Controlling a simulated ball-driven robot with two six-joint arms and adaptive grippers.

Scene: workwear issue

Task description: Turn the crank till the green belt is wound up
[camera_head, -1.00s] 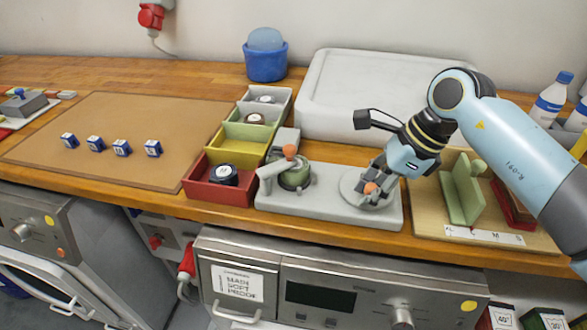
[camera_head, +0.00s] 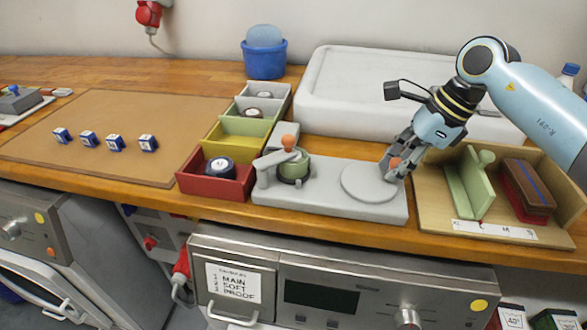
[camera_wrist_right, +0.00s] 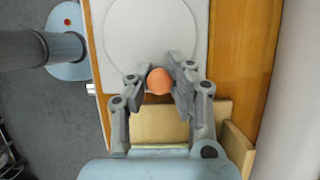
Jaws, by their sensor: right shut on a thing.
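The winder has a flat grey base (camera_head: 330,205) at the front of the wooden bench. On its right is a round grey disc (camera_head: 372,183). An orange knob (camera_head: 395,163) sits at the disc's right back edge, and also shows in the right wrist view (camera_wrist_right: 160,81). My right gripper (camera_head: 397,166) is shut on this knob, its fingers on either side of it. On the base's left, a green coil (camera_head: 294,168) sits beside a grey arm with another orange knob (camera_head: 289,142). How much belt is loose cannot be seen. My left gripper is out of view.
A red bin (camera_head: 215,187) with a dark roll stands left of the winder, with yellow, green and grey bins behind. A wooden tray (camera_head: 440,210) with a green upright block and a brown brush is close on the right. A large white lid-like box (camera_head: 350,75) stands behind.

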